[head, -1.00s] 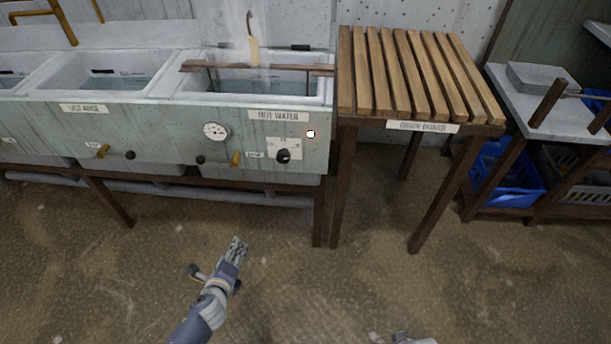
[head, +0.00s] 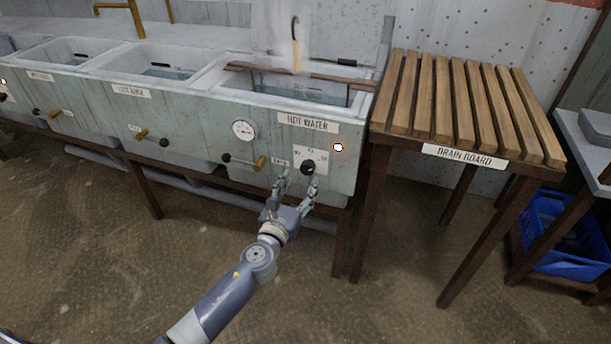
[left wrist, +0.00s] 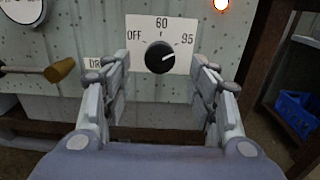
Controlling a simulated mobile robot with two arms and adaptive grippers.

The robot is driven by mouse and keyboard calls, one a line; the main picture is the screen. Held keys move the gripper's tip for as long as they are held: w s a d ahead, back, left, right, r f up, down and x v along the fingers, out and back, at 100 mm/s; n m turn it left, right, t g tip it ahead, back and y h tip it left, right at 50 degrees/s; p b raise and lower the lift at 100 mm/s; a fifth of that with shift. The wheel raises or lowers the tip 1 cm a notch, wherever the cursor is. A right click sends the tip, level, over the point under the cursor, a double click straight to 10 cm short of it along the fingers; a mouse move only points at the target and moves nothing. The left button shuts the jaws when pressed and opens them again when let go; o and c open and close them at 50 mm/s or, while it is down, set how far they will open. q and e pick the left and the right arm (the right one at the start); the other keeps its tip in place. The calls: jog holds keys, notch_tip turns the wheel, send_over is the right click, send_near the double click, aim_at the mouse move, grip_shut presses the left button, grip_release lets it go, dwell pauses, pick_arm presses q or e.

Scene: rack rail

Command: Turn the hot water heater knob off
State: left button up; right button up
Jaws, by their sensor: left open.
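The hot water heater knob (head: 307,167) is round and black on a white dial plate (head: 318,155) on the sink front, below the "HOT WATER" label (head: 307,122). In the left wrist view the knob (left wrist: 159,57) has a white pointer line aimed right, toward 95; the plate (left wrist: 135,24) reads OFF, 60 and 95. My left gripper (head: 298,183) is open just in front of and below the knob. In the left wrist view its fingers (left wrist: 160,92) stand apart to the left and right of the knob, which looks untouched. My right gripper is not in view.
A lit indicator lamp (head: 338,147) is right of the dial plate. A drain valve with a yellow handle (head: 260,163) sticks out left of the knob, under a round gauge (head: 243,130). The wooden drain board (head: 465,110) and its legs stand to the right. The floor in front is clear.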

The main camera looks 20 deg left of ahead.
aim_at(306, 171)
pick_arm(q)
jog(key=shift+w, duration=2.4)
jog(key=c, duration=1.1)
